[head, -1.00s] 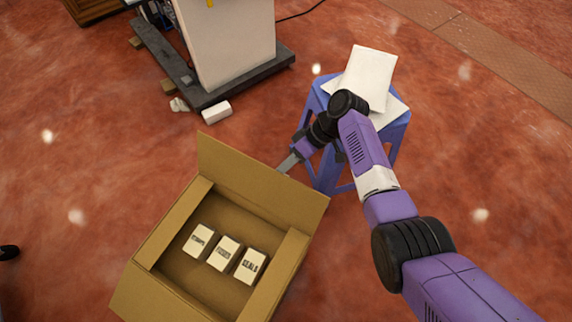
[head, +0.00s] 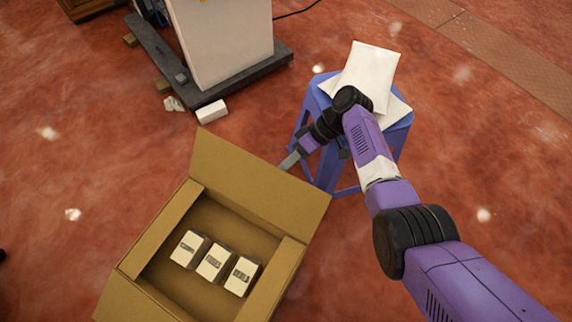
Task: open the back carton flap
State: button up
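The open carton (head: 148,246) stands on the floor at the lower middle of the head view. Its back flap (head: 255,183) is raised along the far side, and its inner face shows. My gripper (head: 287,162) is just beyond the right part of the back flap's top edge, pointing down and left. Its tips are very close to that edge; I cannot tell whether they touch it. The spacing of its fingers is too small to make out. Nothing shows held in it.
Three labelled white boxes (head: 214,262) lie inside the carton. A blue stool (head: 327,165) bearing white packets (head: 368,76) stands behind my arm. A white machine (head: 222,40) on a dark pallet (head: 250,75) stands at the back, with a white block (head: 211,111) before it.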

jog(key=w+d+f+b, duration=0.3)
jog(key=d+f+b, duration=0.2)
jog(key=b, duration=0.3)
jog(key=shift+d+f, duration=0.25)
jog(key=shift+d, duration=0.25)
dwell(0.5)
notch_tip(320, 180, up, 20)
jog(key=p, duration=0.9)
